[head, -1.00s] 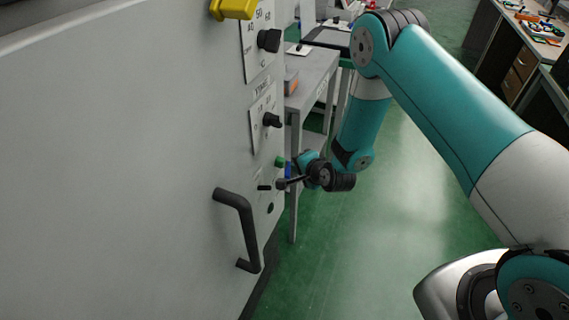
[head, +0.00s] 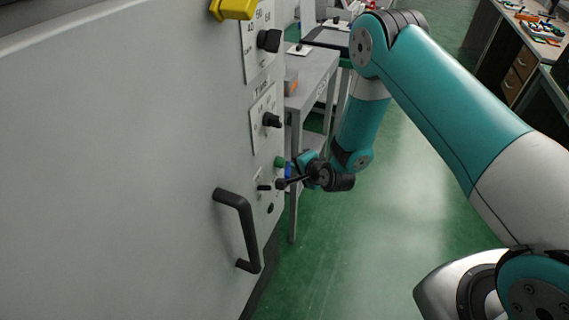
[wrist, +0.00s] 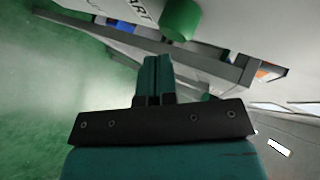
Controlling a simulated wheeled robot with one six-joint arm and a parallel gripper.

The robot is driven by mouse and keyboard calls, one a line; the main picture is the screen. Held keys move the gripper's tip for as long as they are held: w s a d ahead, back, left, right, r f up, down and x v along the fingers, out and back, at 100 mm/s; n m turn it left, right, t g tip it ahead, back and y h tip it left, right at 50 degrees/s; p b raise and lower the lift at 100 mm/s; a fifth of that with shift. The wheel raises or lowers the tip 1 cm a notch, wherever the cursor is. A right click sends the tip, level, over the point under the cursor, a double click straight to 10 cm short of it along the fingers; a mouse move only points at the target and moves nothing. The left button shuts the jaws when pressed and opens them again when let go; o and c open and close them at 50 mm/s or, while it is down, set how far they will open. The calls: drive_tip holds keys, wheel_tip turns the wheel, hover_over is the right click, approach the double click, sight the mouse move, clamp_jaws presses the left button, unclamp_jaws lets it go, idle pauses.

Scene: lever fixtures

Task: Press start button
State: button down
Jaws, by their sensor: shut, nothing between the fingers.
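The green start button (head: 279,161) sticks out from the grey cabinet's right-hand edge, below two black knobs. In the wrist view the green button (wrist: 180,18) is a green cylinder at the top, beside lettering that is partly cut off. My gripper (wrist: 153,62) is shut and empty, its two teal fingers together. In that view the fingertips show below and a little left of the button, with a visible gap. In the head view my gripper (head: 303,161) is small and partly hidden by my dark wrist joint, just right of the button.
The cabinet (head: 120,170) has a black handle (head: 240,225), an upper knob (head: 269,40), a lower knob (head: 271,119) and a yellow part (head: 233,9). A grey table (head: 312,78) stands behind it. Open green floor (head: 400,225) lies to the right.

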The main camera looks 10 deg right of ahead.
drive_tip(key=shift+w+a, duration=0.2)
drive_tip(key=shift+a, duration=0.15)
drive_tip(key=shift+w+a, duration=0.4)
drive_tip(key=shift+a, duration=0.2)
idle(0.7)
drive_tip(key=shift+s+d, duration=0.1)
drive_tip(key=shift+d, duration=0.05)
drive_tip(key=shift+s+d, duration=0.6)
drive_tip(key=shift+d, duration=0.25)
drive_tip(key=s+d+b, duration=0.1)
drive_tip(key=d+b, duration=0.1)
drive_tip(key=s+d+b, duration=0.2)
idle(0.4)
